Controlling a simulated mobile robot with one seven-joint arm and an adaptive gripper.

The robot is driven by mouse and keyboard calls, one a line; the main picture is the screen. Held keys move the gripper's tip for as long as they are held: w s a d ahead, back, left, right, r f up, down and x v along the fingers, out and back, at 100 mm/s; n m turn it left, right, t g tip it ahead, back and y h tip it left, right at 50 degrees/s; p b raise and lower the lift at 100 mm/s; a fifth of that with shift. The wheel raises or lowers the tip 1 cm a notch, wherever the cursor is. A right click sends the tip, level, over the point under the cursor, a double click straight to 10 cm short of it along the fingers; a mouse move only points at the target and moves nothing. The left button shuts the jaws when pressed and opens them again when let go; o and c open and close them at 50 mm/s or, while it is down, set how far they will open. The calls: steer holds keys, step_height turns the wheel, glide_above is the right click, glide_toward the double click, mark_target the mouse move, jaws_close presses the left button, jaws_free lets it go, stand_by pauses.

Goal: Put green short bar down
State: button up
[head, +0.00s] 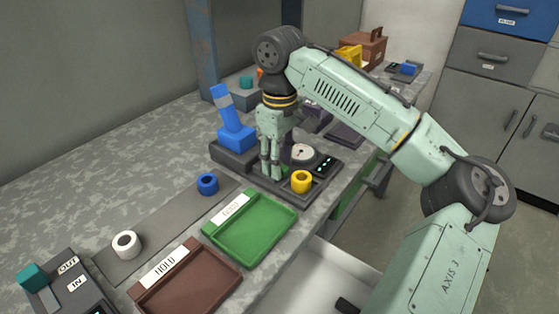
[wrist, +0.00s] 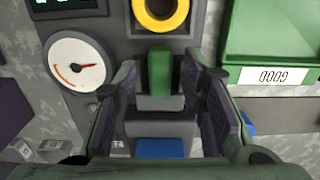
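The green short bar (wrist: 160,72) shows between my gripper's fingers in the wrist view, over a grey block (wrist: 160,102) on the dark gauge station. Whether it rests on that block is unclear. My gripper (wrist: 164,85) has its fingers spread, with a visible gap on each side of the bar. In the head view my gripper (head: 271,168) points down at the station (head: 285,190), left of the round gauge (head: 302,152). The bar is hard to tell from my pale green fingers there.
A yellow ring (head: 301,181) sits at the station's front. A blue lever (head: 234,130) stands close behind my gripper. The green tray (head: 250,250) and brown tray (head: 190,305) lie in front. A blue ring (head: 207,184) and white ring (head: 126,244) stand on a grey strip.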

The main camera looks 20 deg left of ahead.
step_height(320, 180, up, 12)
steer(key=shift+f, duration=0.15)
steer(key=shift+p, duration=0.35)
stand_by(0.3)
